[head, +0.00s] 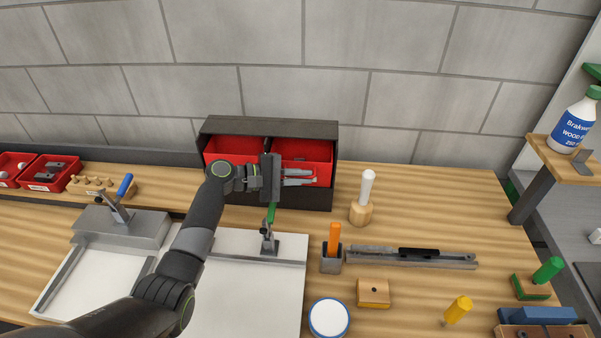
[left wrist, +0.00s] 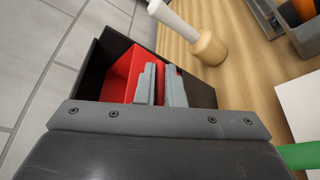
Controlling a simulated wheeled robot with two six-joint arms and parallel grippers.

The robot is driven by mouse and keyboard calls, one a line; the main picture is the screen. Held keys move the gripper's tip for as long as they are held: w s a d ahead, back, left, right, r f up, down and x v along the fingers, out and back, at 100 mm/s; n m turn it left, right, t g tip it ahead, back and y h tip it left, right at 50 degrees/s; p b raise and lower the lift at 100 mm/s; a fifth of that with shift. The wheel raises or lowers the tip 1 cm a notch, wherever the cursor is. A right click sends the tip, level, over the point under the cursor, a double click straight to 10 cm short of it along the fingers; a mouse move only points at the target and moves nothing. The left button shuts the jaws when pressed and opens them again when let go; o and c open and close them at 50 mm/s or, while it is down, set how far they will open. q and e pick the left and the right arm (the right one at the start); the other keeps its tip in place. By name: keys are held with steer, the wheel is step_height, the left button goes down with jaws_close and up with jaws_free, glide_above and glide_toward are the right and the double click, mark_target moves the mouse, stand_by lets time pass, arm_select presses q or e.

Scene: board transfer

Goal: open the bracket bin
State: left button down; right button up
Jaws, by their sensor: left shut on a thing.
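A black housing (head: 322,128) at the back of the bench holds two red bins side by side, the left bin (head: 235,147) and the right bin (head: 303,150). No label tells me which one holds brackets. My left gripper (head: 312,176) is at the front of the right red bin, its two grey fingers closed at the bin's front. In the left wrist view the fingers (left wrist: 161,84) stand against the red bin (left wrist: 122,76), with a strip of red between them. The exact part gripped is hidden. The right bin appears seated in the housing. My right gripper is not in view.
A green-handled clamp (head: 270,240) stands just below my left gripper on a white board (head: 250,290). A white-handled tool in a wooden base (head: 362,205) stands right of the housing.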

arm_select(q)
steer(key=shift+s+f, duration=0.5)
steer(key=shift+s, duration=0.2)
steer(key=c, duration=1.5)
jaws_free()
steer(key=shift+w, duration=0.15)
steer(key=shift+a, duration=0.1)
steer(key=shift+b+v, duration=2.5)
steer(key=shift+v, duration=6.15)
steer(key=shift+r, duration=0.1)
